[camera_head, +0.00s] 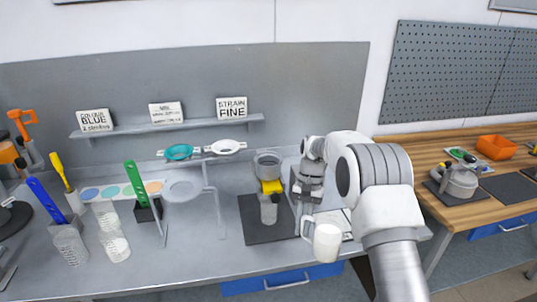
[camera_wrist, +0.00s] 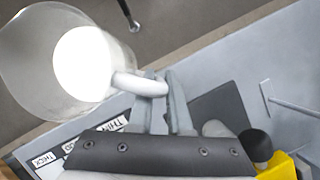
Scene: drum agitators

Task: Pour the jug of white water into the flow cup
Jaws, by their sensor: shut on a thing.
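A clear jug with white liquid (camera_head: 327,243) hangs near the bench's front edge. In the wrist view the jug (camera_wrist: 112,55) shows from above with the white liquid inside. My gripper (camera_head: 306,222) is shut on its handle; the fingers also show in the wrist view (camera_wrist: 160,100). The jug looks about upright. A grey cup (camera_head: 267,162) with a yellow part below it, which looks like the flow cup, stands left of my gripper, apart from the jug. A small grey container (camera_head: 268,208) is under it on a dark mat (camera_head: 254,232).
A stand with a round top (camera_head: 183,189) is further left. Two beakers (camera_head: 70,245) (camera_head: 114,245) and coloured-handled tools stand at the far left. A shelf (camera_head: 165,126) with signs, a teal strainer (camera_head: 179,152) and a white strainer (camera_head: 228,147) are behind. A wooden bench (camera_head: 450,150) is right.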

